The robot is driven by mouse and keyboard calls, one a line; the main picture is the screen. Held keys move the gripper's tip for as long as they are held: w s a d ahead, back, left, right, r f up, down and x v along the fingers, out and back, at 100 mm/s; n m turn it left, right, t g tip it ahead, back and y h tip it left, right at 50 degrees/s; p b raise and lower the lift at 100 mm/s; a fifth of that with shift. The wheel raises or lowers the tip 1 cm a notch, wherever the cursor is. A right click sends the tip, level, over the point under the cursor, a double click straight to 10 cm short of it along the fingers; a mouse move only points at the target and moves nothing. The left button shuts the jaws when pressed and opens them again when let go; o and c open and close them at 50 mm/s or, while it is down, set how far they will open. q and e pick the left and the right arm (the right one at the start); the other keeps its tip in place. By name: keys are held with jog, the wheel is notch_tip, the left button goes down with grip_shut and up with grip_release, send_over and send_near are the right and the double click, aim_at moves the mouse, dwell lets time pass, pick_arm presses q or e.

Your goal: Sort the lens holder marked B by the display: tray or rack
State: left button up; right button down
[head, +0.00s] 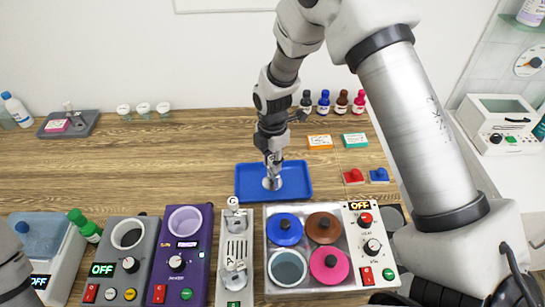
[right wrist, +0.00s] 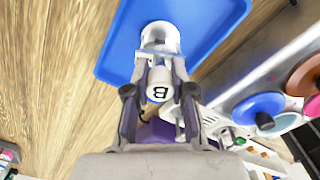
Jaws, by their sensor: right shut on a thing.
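My right gripper (head: 272,163) points down over the blue tray (head: 300,180), and its fingers are shut on a white lens holder. The letter B shows on the holder's end (right wrist: 158,91) in the right wrist view. The holder's round base (head: 271,184) is over the tray floor; I cannot tell whether it touches. The blue tray also shows in the right wrist view (right wrist: 212,20). The white rack (head: 236,248) stands in front of the tray, with other holders at its two ends. A purple device (head: 199,262) left of the rack has a lit display (head: 187,244), too small to read. My left gripper is out of view.
A grey device (head: 118,285) reading OFF stands left of the purple one. A panel with coloured lids (head: 330,262) stands right of the rack. Bottles (head: 324,103) and small boxes (head: 320,142) are at the back right. The wooden table (head: 160,165) is clear left of the tray.

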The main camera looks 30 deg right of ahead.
jog(key=shift+f, duration=0.3)
dwell(0.7)
jog(key=c, duration=0.9)
grip_release()
jog(key=shift+o, duration=0.3)
jog(key=shift+o, duration=1.2)
notch_tip(320, 180, up, 6)
jog(key=p, duration=0.5)
jog(key=shift+r, duration=0.15)
